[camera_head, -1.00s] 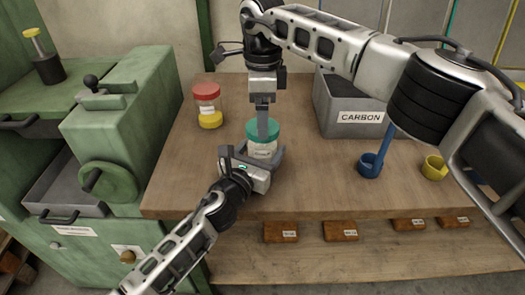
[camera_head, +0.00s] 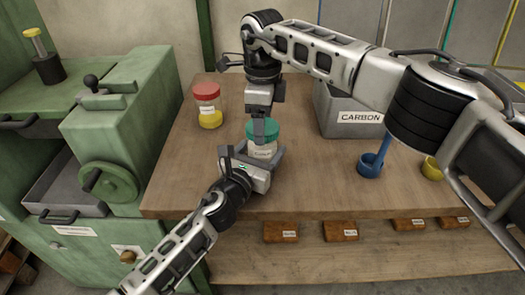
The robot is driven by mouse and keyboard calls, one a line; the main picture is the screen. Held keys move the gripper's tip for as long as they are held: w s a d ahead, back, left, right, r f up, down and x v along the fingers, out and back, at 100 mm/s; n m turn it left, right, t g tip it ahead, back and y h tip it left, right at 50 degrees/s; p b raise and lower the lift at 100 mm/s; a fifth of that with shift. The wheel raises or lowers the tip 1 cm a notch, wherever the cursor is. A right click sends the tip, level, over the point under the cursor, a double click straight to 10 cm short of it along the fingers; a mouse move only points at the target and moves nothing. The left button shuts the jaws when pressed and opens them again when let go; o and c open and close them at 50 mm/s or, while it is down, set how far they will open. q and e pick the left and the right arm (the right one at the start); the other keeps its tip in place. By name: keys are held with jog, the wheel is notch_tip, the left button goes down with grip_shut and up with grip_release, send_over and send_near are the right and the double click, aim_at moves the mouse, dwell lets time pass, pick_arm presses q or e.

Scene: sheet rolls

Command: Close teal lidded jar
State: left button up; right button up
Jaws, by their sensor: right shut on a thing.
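The jar (camera_head: 262,152) stands upright near the middle of the wooden bench, with its teal lid (camera_head: 263,130) on top. My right gripper (camera_head: 264,138) comes down from above and is shut on the lid; its fingers partly hide the lid. I cannot tell whether the lid is fully seated. My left gripper (camera_head: 254,160) reaches in from the front left. Its fingers are spread either side of the jar's lower body, and its palm hides the jar's base. Whether its fingers touch the jar is not clear.
A red-lidded jar with a yellow base (camera_head: 208,105) stands left behind the jar. A grey box labelled CARBON (camera_head: 335,120) stands at the right rear. A blue cup (camera_head: 369,167) and a yellow cup (camera_head: 432,168) stand to the right. The bench front (camera_head: 310,200) is clear.

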jog(key=m, duration=1)
jog(key=o, duration=1.2)
jog(key=shift+c, duration=0.2)
notch_tip(320, 180, up, 12)
pick_arm(q)
jog(key=o, duration=2)
jog(key=shift+c, duration=0.2)
